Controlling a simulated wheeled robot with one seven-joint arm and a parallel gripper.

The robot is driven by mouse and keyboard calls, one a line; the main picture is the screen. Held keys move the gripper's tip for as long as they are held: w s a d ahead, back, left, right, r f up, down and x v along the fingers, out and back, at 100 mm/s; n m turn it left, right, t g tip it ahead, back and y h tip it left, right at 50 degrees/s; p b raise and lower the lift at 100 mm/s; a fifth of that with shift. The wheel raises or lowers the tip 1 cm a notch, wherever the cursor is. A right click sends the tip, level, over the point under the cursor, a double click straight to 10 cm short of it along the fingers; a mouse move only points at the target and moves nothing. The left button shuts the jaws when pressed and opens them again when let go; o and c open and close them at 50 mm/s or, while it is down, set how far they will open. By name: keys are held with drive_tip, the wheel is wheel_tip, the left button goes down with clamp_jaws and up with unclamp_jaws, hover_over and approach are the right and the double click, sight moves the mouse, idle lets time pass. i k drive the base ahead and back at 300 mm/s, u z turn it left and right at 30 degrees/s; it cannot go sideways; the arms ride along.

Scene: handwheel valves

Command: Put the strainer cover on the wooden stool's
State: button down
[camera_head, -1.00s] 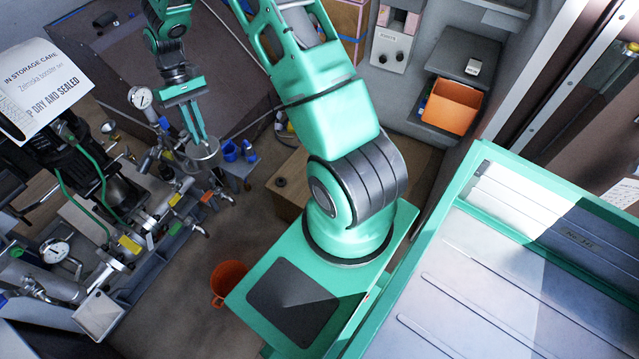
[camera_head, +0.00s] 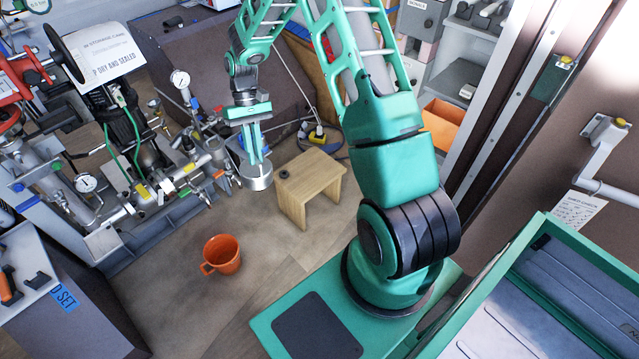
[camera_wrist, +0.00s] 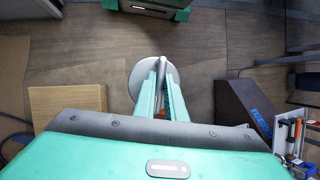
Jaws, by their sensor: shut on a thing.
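The strainer cover (camera_head: 257,180) is a round, silver-grey metal piece. My gripper (camera_head: 257,158) is shut on it and holds it in the air. In the wrist view the cover (camera_wrist: 141,76) shows as a pale disc at the tips of my gripper (camera_wrist: 160,88), its near side partly hidden by the fingers. The wooden stool (camera_head: 318,177) is light brown with a flat top and stands on the floor just right of the cover in the head view. In the wrist view the stool (camera_wrist: 65,100) is at the left, apart from the cover.
An orange mug (camera_head: 222,255) stands on the floor in front. Pipes, valves and gauges (camera_head: 150,190) fill the left. An orange bin (camera_head: 442,124) is behind my arm. Floor between mug and stool is clear.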

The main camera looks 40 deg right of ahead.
sight(314, 172)
drive_tip(key=z, duration=0.15)
drive_tip(key=k, duration=0.15)
drive_tip(key=z, duration=0.25)
drive_tip(key=i, duration=1)
